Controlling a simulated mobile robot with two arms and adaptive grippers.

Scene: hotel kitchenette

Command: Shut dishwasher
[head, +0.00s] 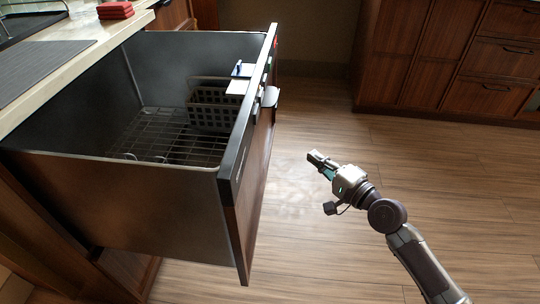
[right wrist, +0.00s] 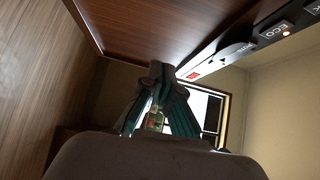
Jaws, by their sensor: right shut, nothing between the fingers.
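The dishwasher (head: 110,210) is a drawer type with dark metal walls, pulled out from under the counter. Inside is a wire rack (head: 165,140) with a grey basket (head: 212,107). My right gripper (head: 316,160) is right of the front panel, apart from it in the head view, over the floor, shut and empty. In the right wrist view my right gripper's closed fingers (right wrist: 160,75) point toward the panel (right wrist: 150,30) and its ECO-marked control strip (right wrist: 250,45). My left gripper is not in view.
A pale counter (head: 75,55) with a grey mat (head: 40,70) and red folded cloths (head: 115,10) lies at the left. Wooden cabinets (head: 430,50) stand at the back right. The wooden floor (head: 420,160) between is clear.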

